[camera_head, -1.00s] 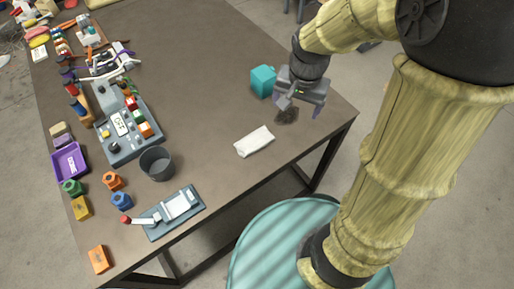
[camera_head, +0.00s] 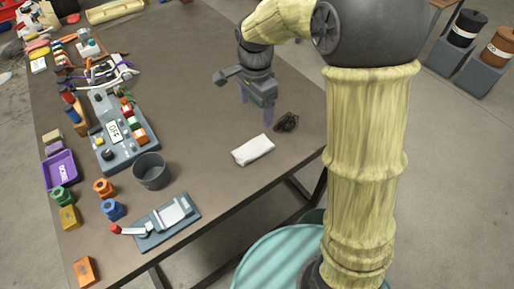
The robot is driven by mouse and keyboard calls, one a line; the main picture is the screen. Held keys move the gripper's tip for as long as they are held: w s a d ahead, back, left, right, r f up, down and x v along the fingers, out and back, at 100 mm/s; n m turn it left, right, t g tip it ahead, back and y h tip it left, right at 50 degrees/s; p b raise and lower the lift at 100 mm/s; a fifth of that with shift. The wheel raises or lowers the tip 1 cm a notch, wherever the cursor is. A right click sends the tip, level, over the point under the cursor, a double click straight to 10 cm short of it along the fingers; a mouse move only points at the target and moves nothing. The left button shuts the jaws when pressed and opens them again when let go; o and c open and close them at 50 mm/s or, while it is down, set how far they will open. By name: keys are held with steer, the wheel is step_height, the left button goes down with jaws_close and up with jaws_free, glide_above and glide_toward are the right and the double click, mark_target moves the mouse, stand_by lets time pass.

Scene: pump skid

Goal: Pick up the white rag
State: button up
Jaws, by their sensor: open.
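The white rag (camera_head: 252,150) lies flat and folded on the brown table (camera_head: 205,65), near its front right edge. My gripper (camera_head: 256,114) is above the table behind the rag, up and slightly right of it in the picture. Its purple fingers are apart and point down, with nothing seen between them. The gripper and the rag are apart.
A dark crumpled item (camera_head: 286,122) lies right of the rag. A grey cup (camera_head: 151,170) and a toggle clamp plate (camera_head: 166,222) stand to the left. A control panel (camera_head: 120,135), a purple tray (camera_head: 61,170) and several coloured nuts lie further left.

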glide_above(253, 146)
steer(key=f, duration=1.1)
steer(key=shift+w+d, duration=0.3)
steer(key=shift+d, duration=0.05)
steer(key=f, duration=0.5)
steer(key=shift+s+a+f, duration=0.15)
steer(key=shift+s+a, duration=0.1)
steer(key=c, duration=1.1)
